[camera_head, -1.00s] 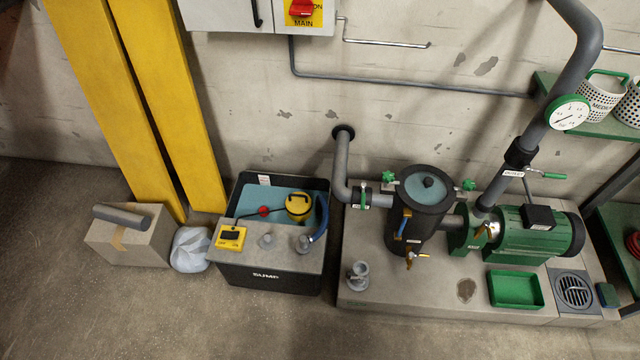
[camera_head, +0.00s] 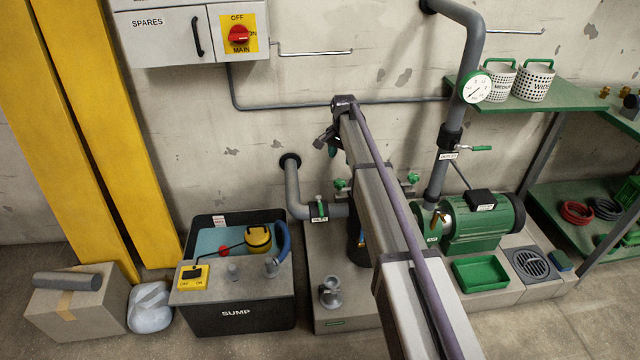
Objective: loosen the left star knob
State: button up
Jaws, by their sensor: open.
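The left star knob (camera_head: 340,184) is small and green. It sits at the left side of the strainer housing (camera_head: 355,245), which is mostly hidden behind my arm. A second green star knob (camera_head: 413,177) shows to the right of my arm. My gripper (camera_head: 327,140) is at the far end of the arm, above and slightly left of the left knob and apart from it in the picture. It is small and dark here, and it is open with nothing seen in it. The housing's lid is hidden by my arm.
A grey inlet pipe with a green-handled valve (camera_head: 319,209) stands left of the housing. The sump box (camera_head: 240,315) is further left. The green pump (camera_head: 485,222) and outlet pipe (camera_head: 447,135) with gauge (camera_head: 475,87) are to the right. A green tray (camera_head: 481,273) lies in front.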

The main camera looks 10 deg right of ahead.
aim_at(340, 182)
notch_tip(340, 182, down, 11)
jog(key=b, duration=1.1)
jog(key=shift+r, duration=0.1)
jog(key=c, duration=0.7)
